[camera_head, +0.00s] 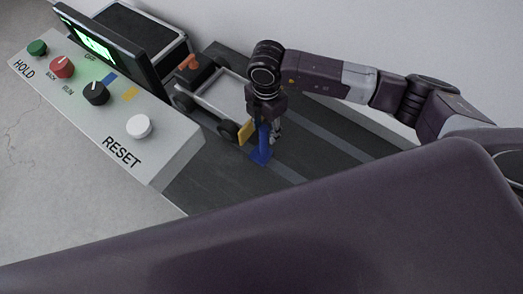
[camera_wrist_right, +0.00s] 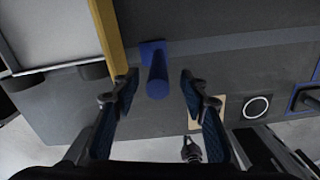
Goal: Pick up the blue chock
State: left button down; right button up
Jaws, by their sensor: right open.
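The blue chock (camera_head: 260,156) stands on the dark deck in the head view, with a flat base and an upright post. My right gripper (camera_head: 265,128) points down at it, around the upper post. In the right wrist view the chock's round post (camera_wrist_right: 157,78) is between the two open fingertips (camera_wrist_right: 159,82), with visible gaps on both sides. Its square base shows behind the post. The fingers partly hide the post in the head view. My left gripper is not in view.
A wheeled cart frame (camera_head: 215,108) stands just left of the chock, with a yellow piece (camera_head: 246,131) close beside the gripper; a yellow bar also shows in the right wrist view (camera_wrist_right: 107,35). A console (camera_head: 150,150) with knobs and a screen stands left. Bare deck (camera_head: 215,185) lies in front.

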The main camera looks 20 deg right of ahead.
aim_at(264, 143)
jog(key=shift+f, duration=1.55)
jog(key=shift+f+p, duration=0.3)
jog(key=shift+f, duration=0.1)
jog(key=f, duration=0.2)
jog(key=f+p, duration=0.1)
jog(key=f, duration=0.1)
jog(key=shift+a+f, duration=0.1)
jog(key=shift+a, duration=0.2)
jog(key=shift+f, duration=0.3)
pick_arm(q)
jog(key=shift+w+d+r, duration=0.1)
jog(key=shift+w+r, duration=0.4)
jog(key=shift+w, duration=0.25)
pick_arm(e)
jog(key=shift+c, duration=0.5)
grip_shut()
jog(key=shift+r, duration=0.1)
